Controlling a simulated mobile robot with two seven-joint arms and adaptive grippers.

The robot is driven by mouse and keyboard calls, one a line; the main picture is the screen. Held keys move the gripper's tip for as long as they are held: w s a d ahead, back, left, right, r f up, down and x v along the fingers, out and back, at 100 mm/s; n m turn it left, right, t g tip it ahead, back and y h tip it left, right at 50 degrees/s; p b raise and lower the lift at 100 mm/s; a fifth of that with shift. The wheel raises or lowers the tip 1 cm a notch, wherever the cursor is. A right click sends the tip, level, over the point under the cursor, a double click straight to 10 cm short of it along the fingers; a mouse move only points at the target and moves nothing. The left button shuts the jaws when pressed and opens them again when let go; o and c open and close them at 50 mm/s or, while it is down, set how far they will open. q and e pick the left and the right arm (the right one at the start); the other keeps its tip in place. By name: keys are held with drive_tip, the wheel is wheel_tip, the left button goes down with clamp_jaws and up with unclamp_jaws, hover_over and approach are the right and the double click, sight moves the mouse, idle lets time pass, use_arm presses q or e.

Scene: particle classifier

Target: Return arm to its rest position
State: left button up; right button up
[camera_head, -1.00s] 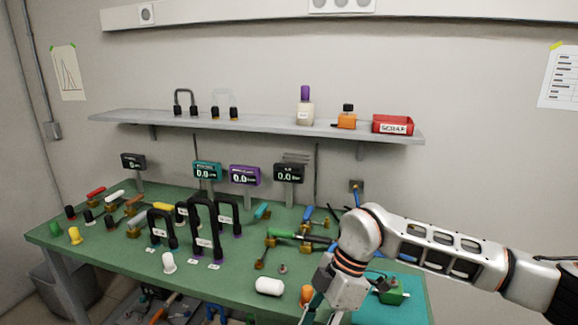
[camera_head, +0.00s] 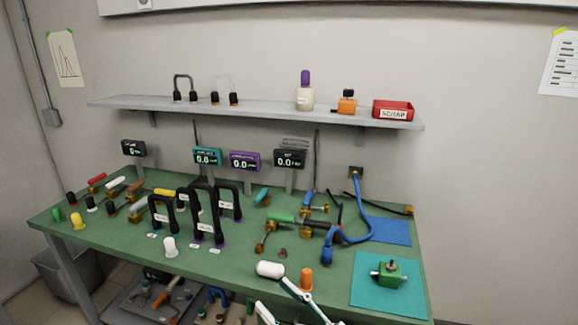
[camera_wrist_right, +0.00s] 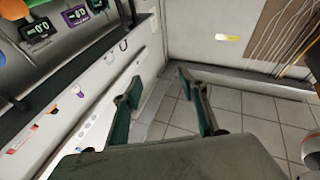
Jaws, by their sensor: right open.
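My right gripper (camera_head: 271,293) shows at the bottom middle of the head view, in front of the green workbench (camera_head: 115,237). Its two fingers are apart, with nothing seen between them. Its arm is mostly below the frame. In the right wrist view the open teal-padded fingers (camera_wrist_right: 160,84) are over grey tiled floor (camera_wrist_right: 240,118), with no object between them. My left gripper is in neither view.
A white-capped piece (camera_head: 270,269) and an orange piece (camera_head: 307,278) stand near the bench's front edge, close to the right gripper in the picture. A green valve (camera_head: 388,273) sits on a teal mat (camera_head: 362,297). Black U-shaped pieces (camera_head: 205,215) crowd the middle.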

drive_tip(key=d+f+m+t+h, duration=0.2)
drive_tip(key=d+f+m+h, duration=0.2)
drive_tip(key=d+f+h, duration=0.5)
drive_tip(key=s+d+f+m+g+h, duration=0.1)
drive_tip(key=s+d+f, duration=0.3)
drive_tip(key=f, duration=0.3)
drive_tip(key=s+d+f+g+h, duration=0.2)
drive_tip(key=s+d+f, duration=0.2)
drive_tip(key=f, duration=0.3)
drive_tip(key=s+d+f+m+g+h, duration=0.1)
drive_tip(key=s+d+f+g, duration=0.1)
drive_tip(key=s+d+f, duration=0.3)
wheel_tip(320, 180, down, 2)
drive_tip(key=shift+s+f+m+h, duration=0.15)
drive_tip(key=shift+s+m+h, duration=0.2)
drive_tip(key=shift+s, duration=0.45)
